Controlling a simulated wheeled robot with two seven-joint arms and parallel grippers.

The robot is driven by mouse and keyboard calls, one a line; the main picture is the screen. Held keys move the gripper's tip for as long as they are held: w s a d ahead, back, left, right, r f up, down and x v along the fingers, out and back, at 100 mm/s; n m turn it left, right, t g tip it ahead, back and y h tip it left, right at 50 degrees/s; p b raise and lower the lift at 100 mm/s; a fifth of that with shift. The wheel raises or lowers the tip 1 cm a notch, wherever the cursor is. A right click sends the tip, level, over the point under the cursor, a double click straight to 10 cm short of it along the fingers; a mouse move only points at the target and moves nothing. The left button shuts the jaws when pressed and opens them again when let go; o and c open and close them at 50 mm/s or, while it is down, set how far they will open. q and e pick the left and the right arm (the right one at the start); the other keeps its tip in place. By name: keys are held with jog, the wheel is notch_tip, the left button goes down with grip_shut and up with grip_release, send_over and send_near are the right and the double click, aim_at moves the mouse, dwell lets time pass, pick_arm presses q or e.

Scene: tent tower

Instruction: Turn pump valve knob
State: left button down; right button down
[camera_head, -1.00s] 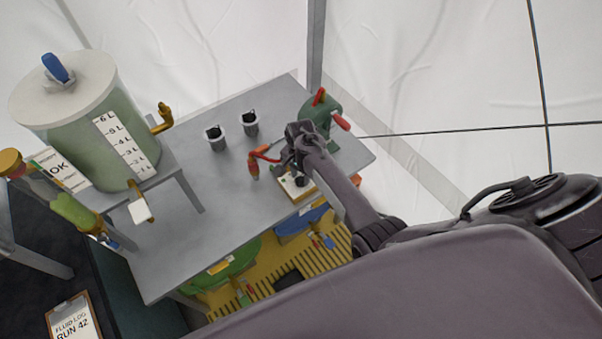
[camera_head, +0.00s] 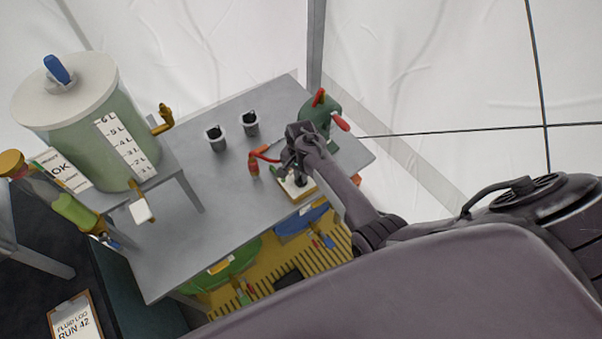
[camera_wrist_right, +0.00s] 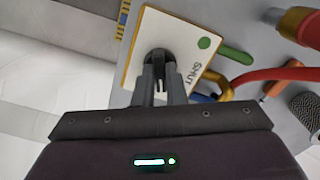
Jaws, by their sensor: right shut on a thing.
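The pump valve knob (camera_wrist_right: 158,58) is a black round knob on a white plate (camera_wrist_right: 197,38) with a yellow edge, marked "SHUT" and with a green dot. In the right wrist view my right gripper (camera_wrist_right: 160,85) has its fingers closed on the knob. In the head view my right gripper (camera_head: 292,166) is over the same plate (camera_head: 302,193) at the table's right part, and my arm partly hides the knob. My left gripper is not in view.
Two grey cups (camera_head: 216,140) stand behind. A green device (camera_head: 318,112) with red handles is close behind the gripper. A large tank (camera_head: 85,130) stands at left.

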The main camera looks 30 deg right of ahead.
jog(key=n+p, duration=0.2)
jog(key=n, duration=0.3)
jog(key=shift+r, duration=0.1)
jog(key=n+p, duration=0.1)
jog(key=n, duration=0.4)
jog(key=shift+n, duration=0.4)
jog(key=c, duration=1.5)
grip_release()
jog(key=shift+r, duration=3.8)
